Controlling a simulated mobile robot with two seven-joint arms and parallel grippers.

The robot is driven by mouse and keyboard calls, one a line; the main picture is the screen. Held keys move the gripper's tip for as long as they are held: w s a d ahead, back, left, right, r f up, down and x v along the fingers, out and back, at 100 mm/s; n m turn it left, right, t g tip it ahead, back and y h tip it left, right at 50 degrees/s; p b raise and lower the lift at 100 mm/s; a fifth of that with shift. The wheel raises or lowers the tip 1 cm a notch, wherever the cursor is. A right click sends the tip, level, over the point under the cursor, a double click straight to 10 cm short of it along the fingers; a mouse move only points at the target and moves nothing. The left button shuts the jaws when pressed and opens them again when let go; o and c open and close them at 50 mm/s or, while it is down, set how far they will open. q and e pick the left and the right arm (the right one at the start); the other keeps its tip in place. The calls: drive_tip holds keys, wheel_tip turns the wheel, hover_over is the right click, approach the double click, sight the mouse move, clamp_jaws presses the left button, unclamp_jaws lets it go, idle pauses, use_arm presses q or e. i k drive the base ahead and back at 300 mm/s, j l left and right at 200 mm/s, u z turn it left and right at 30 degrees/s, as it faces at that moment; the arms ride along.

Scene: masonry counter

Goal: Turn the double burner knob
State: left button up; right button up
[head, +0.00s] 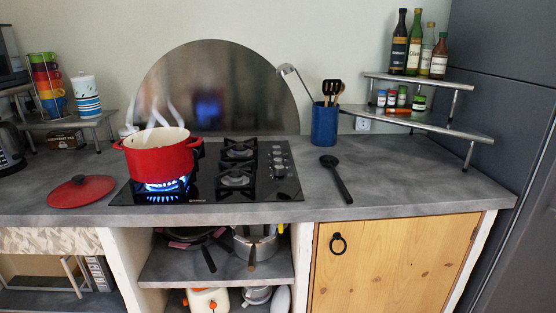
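The black gas hob (268,190) is set into the grey counter. Several small silver knobs (279,160) stand in a row along its right side; I cannot tell which one belongs to the double burner, nor read their positions. A red pot (158,158) stands over the left burner, where a blue flame (166,184) burns and white steam rises above. Two smaller burners, a back one (238,147) and a front one (236,179), show no flame. Neither of my grippers is in view.
A black ladle (337,180) lies right of the hob, near a blue utensil holder (325,125). A red lid (81,190) lies at left. A metal shelf (430,126) with jars and bottles fills the back right corner. The counter's front right is clear.

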sight(277, 161)
drive_tip(key=i+l, duration=0.1)
drive_tip(key=i, duration=0.15)
drive_tip(key=i+u, duration=0.15)
drive_tip(key=u, duration=0.25)
drive_tip(key=i+l+u, duration=0.1)
drive_tip(key=u, duration=0.3)
